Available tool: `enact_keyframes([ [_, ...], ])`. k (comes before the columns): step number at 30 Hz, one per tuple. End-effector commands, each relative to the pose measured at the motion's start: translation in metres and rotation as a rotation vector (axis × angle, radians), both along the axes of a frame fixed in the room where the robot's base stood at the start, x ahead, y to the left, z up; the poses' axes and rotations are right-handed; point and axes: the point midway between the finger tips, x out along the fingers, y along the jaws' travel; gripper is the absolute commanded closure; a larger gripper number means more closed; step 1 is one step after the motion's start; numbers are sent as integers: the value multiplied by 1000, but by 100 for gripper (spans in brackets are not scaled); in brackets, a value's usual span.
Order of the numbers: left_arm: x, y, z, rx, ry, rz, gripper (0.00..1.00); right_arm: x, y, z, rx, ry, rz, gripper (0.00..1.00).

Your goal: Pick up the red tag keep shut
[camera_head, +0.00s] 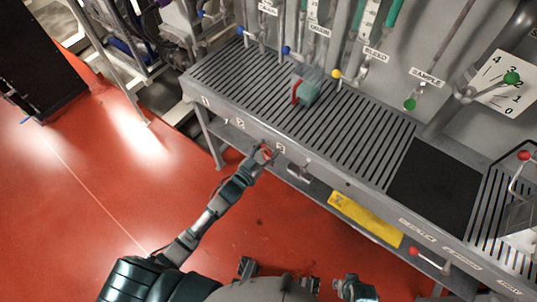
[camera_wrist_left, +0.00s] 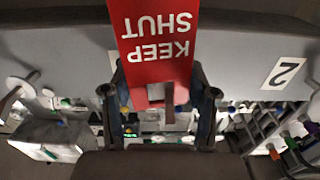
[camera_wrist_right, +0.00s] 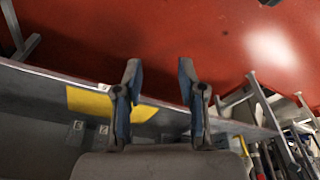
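The red tag (camera_wrist_left: 158,40), lettered KEEP SHUT, is large at the top middle of the left wrist view, upside down there. It is at the bench's grey front edge, near a label reading 2. My left gripper (camera_wrist_left: 158,85) is open, its fingers at either side of the tag's near end; I see no clear grip on it. In the head view my left gripper (camera_head: 264,155) is at the bench front with a bit of the red tag (camera_head: 267,153) showing. My right gripper (camera_wrist_right: 160,72) is open and empty in the right wrist view.
The slatted bench (camera_head: 345,125) bears a teal object with a red ring (camera_head: 297,92) and a black mat (camera_head: 437,186). A yellow sheet (camera_head: 365,218) is on the bench front. Red-knobbed levers (camera_head: 414,251) stick out at right. Red floor (camera_head: 80,200) is clear at left.

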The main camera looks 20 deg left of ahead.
Motion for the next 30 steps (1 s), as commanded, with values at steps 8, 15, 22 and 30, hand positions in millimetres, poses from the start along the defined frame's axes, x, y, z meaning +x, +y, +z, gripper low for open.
enact_keyframes([
  [8,-2,-3,-4,1,8,-5,68,0,2,0,5,0,1,60],
  [15,-2,-6,-2,7,9,-3,68,1,5,1,14,-2,-4,60],
  [22,-8,-1,12,2,9,-3,68,1,1,-18,1,9,3,60],
  [30,-69,23,13,0,9,-3,68,4,5,-38,1,11,4,60],
])
